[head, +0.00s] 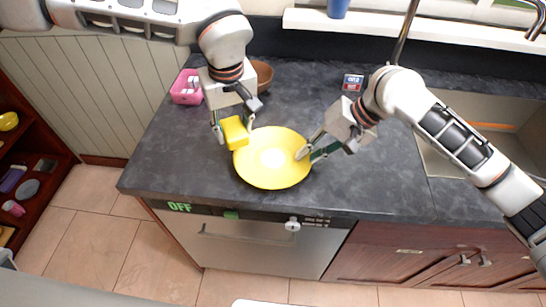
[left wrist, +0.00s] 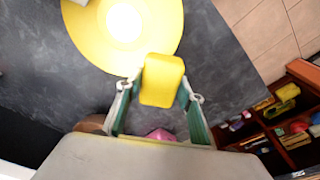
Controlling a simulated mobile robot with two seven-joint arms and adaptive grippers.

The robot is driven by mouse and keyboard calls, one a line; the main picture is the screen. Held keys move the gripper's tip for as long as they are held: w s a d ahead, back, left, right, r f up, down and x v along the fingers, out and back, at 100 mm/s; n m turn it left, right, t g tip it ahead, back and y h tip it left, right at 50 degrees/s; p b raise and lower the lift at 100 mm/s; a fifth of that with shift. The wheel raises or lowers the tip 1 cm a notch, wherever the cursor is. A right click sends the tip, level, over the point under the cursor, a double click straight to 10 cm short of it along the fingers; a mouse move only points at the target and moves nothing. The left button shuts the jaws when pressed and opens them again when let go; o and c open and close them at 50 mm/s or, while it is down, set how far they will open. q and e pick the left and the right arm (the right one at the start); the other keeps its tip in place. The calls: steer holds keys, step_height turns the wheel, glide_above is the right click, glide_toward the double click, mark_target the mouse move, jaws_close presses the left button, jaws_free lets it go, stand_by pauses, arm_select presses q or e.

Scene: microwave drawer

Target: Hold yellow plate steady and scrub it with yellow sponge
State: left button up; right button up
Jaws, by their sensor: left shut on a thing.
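The yellow plate (head: 272,174) lies on the dark grey counter, with a bright reflection in its middle. It also shows at the top of the left wrist view (left wrist: 155,38). My left gripper (head: 234,135) is shut on the yellow sponge (head: 235,131), which is clear in the left wrist view (left wrist: 162,80). The sponge is at the plate's upper left rim; I cannot tell whether it touches. My right gripper (head: 309,155) is at the plate's right rim, one fingertip over the plate and the other near the edge. Whether it grips the rim is unclear.
A pink container (head: 187,88) and a brown bowl (head: 263,75) stand at the counter's back left. A small blue and red box (head: 352,83) is behind my right gripper. The sink (head: 500,133) is at right. The counter in front of the plate is clear.

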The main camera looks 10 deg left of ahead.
steer(key=shift+o, duration=0.6)
steer(key=shift+d+r, duration=0.15)
steer(key=shift+r, duration=0.1)
steer(key=v, duration=1.1)
steer(key=shift+r, duration=0.2)
steer(key=shift+d, duration=0.15)
